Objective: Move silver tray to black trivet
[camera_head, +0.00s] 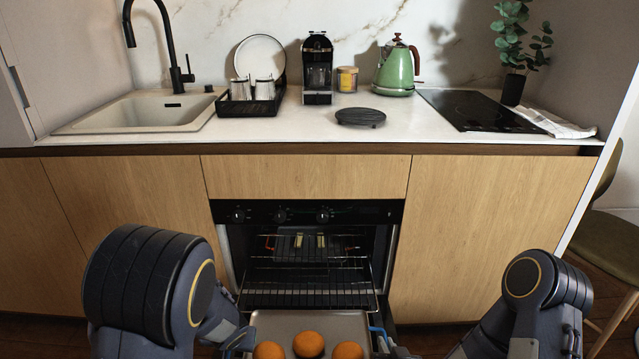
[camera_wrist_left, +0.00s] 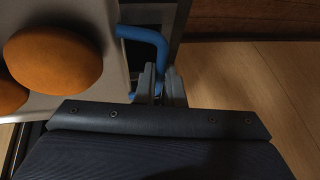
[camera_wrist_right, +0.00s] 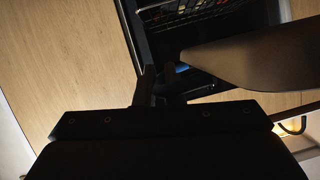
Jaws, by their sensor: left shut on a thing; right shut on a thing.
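The silver tray (camera_head: 325,325) is at the bottom centre of the head view, in front of the open oven, with orange-brown buns (camera_head: 308,344) on it. Its near part is cut off by the frame. My left gripper (camera_head: 246,342) is shut on the tray's blue left handle, seen closely in the left wrist view (camera_wrist_left: 150,42). My right gripper (camera_head: 388,347) is shut on the tray's right handle; the right wrist view is dark, with a bit of blue by the fingers (camera_wrist_right: 155,85). The black trivet (camera_head: 360,117) lies bare on the white counter.
The open oven (camera_head: 310,245) with pulled-out racks is beyond the tray, below the counter. Around the trivet stand a coffee machine (camera_head: 317,70), a yellow jar (camera_head: 347,80), a green kettle (camera_head: 395,72) and a black cooktop (camera_head: 475,112). Counter in front of the trivet is clear.

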